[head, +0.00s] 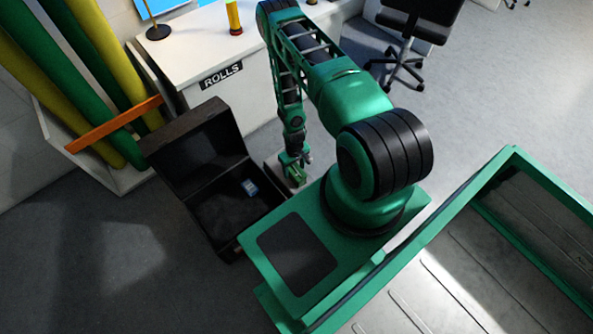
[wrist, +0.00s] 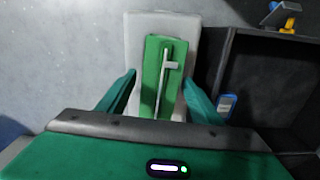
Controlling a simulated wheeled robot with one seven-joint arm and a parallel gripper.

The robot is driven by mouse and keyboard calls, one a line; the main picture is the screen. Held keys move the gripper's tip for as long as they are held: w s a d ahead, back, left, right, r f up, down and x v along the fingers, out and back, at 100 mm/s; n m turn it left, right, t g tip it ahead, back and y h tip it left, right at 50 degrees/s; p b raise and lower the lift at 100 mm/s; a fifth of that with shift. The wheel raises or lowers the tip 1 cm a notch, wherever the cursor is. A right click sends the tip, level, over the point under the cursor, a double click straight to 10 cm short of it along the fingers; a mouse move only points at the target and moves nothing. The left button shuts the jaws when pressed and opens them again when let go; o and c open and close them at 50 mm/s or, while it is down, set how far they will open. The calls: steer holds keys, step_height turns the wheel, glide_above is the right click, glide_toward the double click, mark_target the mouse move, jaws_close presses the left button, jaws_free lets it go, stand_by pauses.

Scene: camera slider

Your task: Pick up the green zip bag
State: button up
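The green zip bag (wrist: 153,72) has a pale zip strip and lies on a light grey block (wrist: 188,28) in the wrist view. In the head view, the bag (head: 297,174) shows small just below my gripper (head: 296,160). In the wrist view, the two green fingers of my gripper (wrist: 159,80) are spread wide, one to the left and one to the right of the bag. No grip on the bag shows. The near end of the bag is hidden behind the gripper body, and whether the fingers touch it cannot be told.
An open black case (head: 199,163) stands left of the block, with a small blue item (head: 250,187) inside. The blue item (wrist: 227,104) also shows in the wrist view. A white "ROLLS" counter (head: 190,58) stands behind. Grey floor (head: 90,250) is clear at left.

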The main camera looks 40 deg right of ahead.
mark_target(293, 169)
steer(key=c, duration=1.1)
steer(key=shift+o, duration=0.2)
steer(key=shift+r, duration=0.1)
steer(key=shift+r, duration=0.5)
steer(key=r, duration=0.1)
steer(key=a+r, duration=0.1)
steer(key=r, duration=0.1)
steer(key=shift+s+r, duration=0.2)
steer(key=shift+r, duration=0.1)
steer(key=s+a+r, duration=0.3)
steer(key=a+r, duration=0.3)
steer(key=a, duration=0.4)
steer(key=shift+s, duration=0.4)
steer(key=shift+w+r, duration=0.1)
steer(key=shift+r, duration=0.05)
